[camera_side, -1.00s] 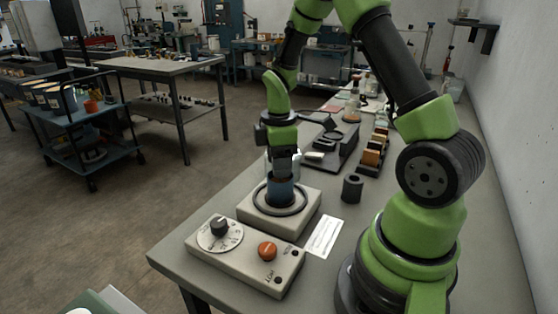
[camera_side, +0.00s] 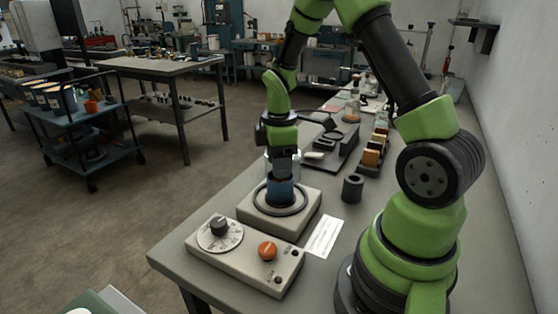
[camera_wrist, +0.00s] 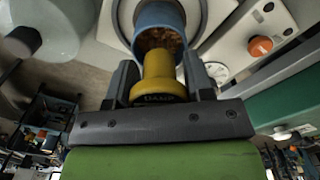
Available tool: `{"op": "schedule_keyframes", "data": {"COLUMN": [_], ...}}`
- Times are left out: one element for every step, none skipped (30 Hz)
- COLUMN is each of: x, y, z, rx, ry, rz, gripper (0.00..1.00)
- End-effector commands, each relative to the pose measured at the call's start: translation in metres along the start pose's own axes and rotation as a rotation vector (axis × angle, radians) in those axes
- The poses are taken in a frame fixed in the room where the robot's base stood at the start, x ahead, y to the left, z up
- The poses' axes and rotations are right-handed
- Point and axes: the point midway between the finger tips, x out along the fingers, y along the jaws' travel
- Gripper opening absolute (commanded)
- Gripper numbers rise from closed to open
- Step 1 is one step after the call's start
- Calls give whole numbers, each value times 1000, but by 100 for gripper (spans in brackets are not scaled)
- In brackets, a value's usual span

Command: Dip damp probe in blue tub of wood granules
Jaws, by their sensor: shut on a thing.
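The blue tub (camera_side: 281,192) stands upright on the round plate of a pale square unit in the side view. In the wrist view the blue tub (camera_wrist: 150,17) is open towards me and holds brown wood granules (camera_wrist: 154,41). My gripper (camera_wrist: 160,72) is shut on the yellow damp probe (camera_wrist: 158,88), whose end cap reads "DAMP". The probe's far end points into the tub's mouth and overlaps the granules; I cannot tell its depth. In the side view my gripper (camera_side: 283,165) is directly above the tub, and the probe is hidden.
A control box (camera_side: 246,254) with a dial and an orange knob sits in front of the square unit. A dark cylinder (camera_side: 352,187) and a white card (camera_side: 323,237) are to the right. A dark tray and small blocks lie behind. A translucent vessel (camera_side: 270,157) is partly hidden behind my gripper.

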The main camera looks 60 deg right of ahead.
Motion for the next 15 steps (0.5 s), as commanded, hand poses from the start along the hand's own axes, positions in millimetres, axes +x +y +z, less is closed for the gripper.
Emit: {"op": "schedule_keyframes", "data": {"x": [0,0,0,0,0,0,0,0,0,-1,-1,-3,-5,-8,-11], "y": [0,0,0,0,0,0,0,0,0,0,0,0,0,1,1], "z": [0,0,0,0,0,0,0,0,0,0,0,0,0,0,0], "rx": [0,0,0,0,0,0,0,0,0,0,0,0,0,0,0], "ry": [0,0,0,0,0,0,0,0,0,0,0,1,1,2,2], "rz": [0,0,0,0,0,0,0,0,0,1,1,1,2,3,3], "gripper": [21,21,21,21,21,21,21,21,21,21,21,21,21,21,21]}}
